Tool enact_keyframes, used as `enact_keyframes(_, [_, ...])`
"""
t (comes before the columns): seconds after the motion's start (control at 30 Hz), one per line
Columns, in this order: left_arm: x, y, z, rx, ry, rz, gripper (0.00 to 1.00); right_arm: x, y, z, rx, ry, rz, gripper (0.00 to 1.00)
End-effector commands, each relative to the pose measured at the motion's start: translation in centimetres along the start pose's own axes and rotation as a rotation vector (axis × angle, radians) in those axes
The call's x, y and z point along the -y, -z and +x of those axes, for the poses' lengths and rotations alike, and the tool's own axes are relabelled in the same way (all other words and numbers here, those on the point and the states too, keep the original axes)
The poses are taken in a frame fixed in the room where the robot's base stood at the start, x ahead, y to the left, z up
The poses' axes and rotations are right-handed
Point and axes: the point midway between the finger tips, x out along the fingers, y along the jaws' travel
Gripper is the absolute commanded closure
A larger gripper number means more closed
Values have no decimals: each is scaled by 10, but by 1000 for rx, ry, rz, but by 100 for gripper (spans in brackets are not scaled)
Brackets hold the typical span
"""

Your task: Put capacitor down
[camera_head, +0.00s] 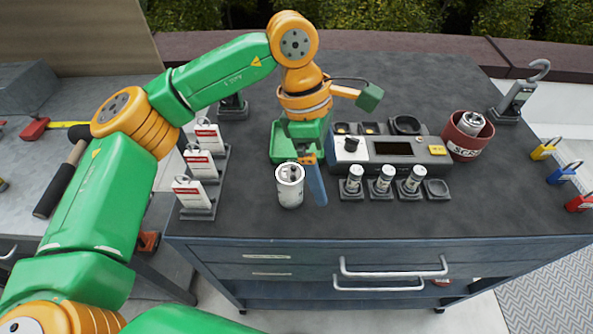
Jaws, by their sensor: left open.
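The capacitor (290,191), a silver-white can with terminals on top, stands upright on the dark top of the workbench cabinet (260,222), near its front edge. My left gripper (304,178) reaches down from above and behind it. One blue finger shows just right of the can, and the other is mostly hidden at or behind it. The gripper is open; I cannot tell whether a finger touches the can. My right gripper is not in view.
A green tray (281,150) lies behind the gripper. A tester (385,150) with three small cylinders in holders stands to the right, then a red scrap bin (466,148) holding a can, and a clamp meter (517,97). Tag stands (199,163) are left. The front right top is clear.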

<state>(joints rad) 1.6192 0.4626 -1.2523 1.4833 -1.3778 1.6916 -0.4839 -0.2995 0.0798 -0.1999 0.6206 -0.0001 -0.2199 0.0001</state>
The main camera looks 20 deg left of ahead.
Motion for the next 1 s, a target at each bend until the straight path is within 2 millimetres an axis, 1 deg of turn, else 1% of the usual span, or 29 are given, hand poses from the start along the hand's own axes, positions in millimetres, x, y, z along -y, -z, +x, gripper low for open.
enact_keyframes(0.03, [-5,25,0,-114,-26,-41,2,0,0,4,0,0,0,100])
enact_keyframes(0.07, [-7,37,-2,-173,-39,-65,2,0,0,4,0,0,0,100])
enact_keyframes(0.1, [-9,48,-5,-227,-52,-90,2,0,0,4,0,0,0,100])
enact_keyframes(0.17, [-10,58,-6,-272,-61,-110,2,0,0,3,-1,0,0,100])
enact_keyframes(0.27, [-10,64,5,-282,-61,-114,2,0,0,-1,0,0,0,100])
enact_keyframes(0.37, [-8,70,21,-281,-58,-113,2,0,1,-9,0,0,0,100])
enact_keyframes(0.43, [-7,74,34,-280,-56,-112,2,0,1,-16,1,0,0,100])
enact_keyframes(0.53, [-9,78,52,-277,-58,-111,2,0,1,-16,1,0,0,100])
enact_keyframes(0.6, [-9,80,57,-278,-60,-110,2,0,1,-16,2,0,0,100])
enact_keyframes(0.77, [-10,80,59,-276,-61,-109,2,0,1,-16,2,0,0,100])
enact_keyframes(0.8, [-10,80,58,-276,-61,-109,5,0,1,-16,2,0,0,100])
enact_keyframes(0.83, [-10,80,58,-276,-61,-109,13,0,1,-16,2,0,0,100])
enact_keyframes(0.87, [-10,80,58,-275,-61,-109,21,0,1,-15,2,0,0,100])
enact_keyframes(0.9, [-10,80,58,-275,-61,-109,32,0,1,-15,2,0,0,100])
enact_keyframes(0.97, [-10,80,58,-275,-61,-109,48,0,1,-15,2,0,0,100])
enact_keyframes(1.0, [-10,80,58,-275,-61,-109,59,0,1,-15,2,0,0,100])
